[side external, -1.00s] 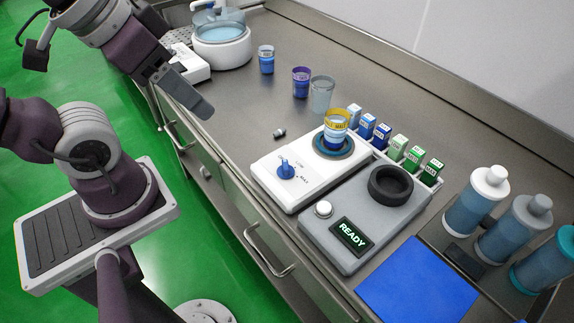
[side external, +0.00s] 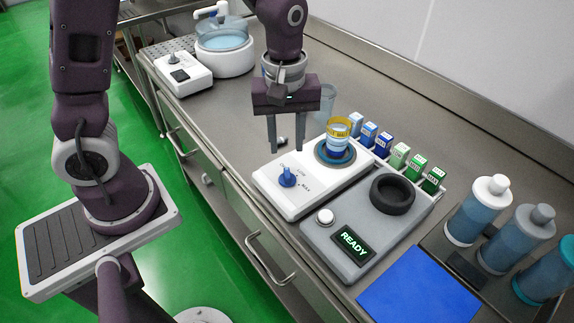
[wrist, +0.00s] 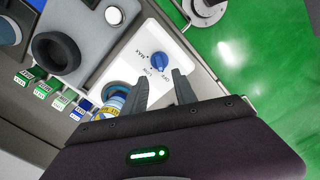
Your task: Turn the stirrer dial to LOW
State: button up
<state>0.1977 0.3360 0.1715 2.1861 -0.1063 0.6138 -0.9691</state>
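The stirrer (side external: 266,180) is a white box with a blue dial (side external: 287,177) at its front end, marked with LOW and MAX around it. A cup with a yellow band (side external: 338,137) stands on the round stirrer plate. In the wrist view the blue dial (wrist: 159,60) shows beyond the fingertips, with LOW and MAX printed beside it; its exact setting is hard to tell. My gripper (side external: 287,148) points down with its two fingers apart and empty, above the back of the stirrer's front end. In the wrist view the gripper (wrist: 161,80) also shows open, touching nothing.
A grey unit (side external: 325,247) with a READY screen and black ring stands right of the stirrer. Small cartons (side external: 399,156) stand in a row behind. Bottles (side external: 479,209) and a blue mat (side external: 420,289) are at the right. A water bath (side external: 226,52) is at the back left.

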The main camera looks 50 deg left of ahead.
aim_at(287, 170)
notch_tip(287, 170, down, 8)
jog(key=shift+w+r, duration=0.1)
jog(key=shift+c, duration=0.2)
grip_shut()
